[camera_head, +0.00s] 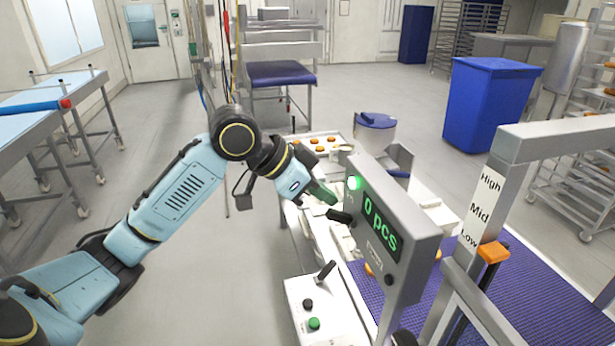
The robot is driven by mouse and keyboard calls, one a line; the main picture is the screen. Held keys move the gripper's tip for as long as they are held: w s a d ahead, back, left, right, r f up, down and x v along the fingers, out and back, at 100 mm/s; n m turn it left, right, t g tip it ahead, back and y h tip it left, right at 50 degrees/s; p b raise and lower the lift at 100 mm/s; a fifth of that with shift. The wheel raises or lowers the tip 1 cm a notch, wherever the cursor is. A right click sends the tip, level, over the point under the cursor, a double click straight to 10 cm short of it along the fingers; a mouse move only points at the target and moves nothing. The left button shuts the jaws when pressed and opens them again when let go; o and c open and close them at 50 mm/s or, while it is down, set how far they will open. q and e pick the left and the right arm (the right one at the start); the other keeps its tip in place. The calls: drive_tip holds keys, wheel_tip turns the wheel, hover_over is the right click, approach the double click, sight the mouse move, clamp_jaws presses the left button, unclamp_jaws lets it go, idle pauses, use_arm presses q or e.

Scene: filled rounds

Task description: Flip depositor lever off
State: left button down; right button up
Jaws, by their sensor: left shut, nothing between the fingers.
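A grey control panel (412,226) with a green "0 pcs" readout (381,226) stands right of centre. A green light (354,183) is lit on its left side. A black lever handle (340,216) sticks out to the left near the panel. A second black lever (325,271) stands tilted on a white box (318,296) lower down. I cannot tell from the markings which is the depositor lever. My left gripper (330,197) is shut and empty, just above the upper black handle; whether it touches is unclear. My right gripper is out of view.
The white box has a black button (308,304) and a green button (314,323). A purple conveyor belt (490,300) runs at the right, beside a grey post marked High, Mid, Low with an orange slider (493,252). A tray of orange rounds (312,142) lies behind.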

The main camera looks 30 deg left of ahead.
sight(342, 218)
use_arm(q)
drive_tip(key=shift+x, duration=1.5)
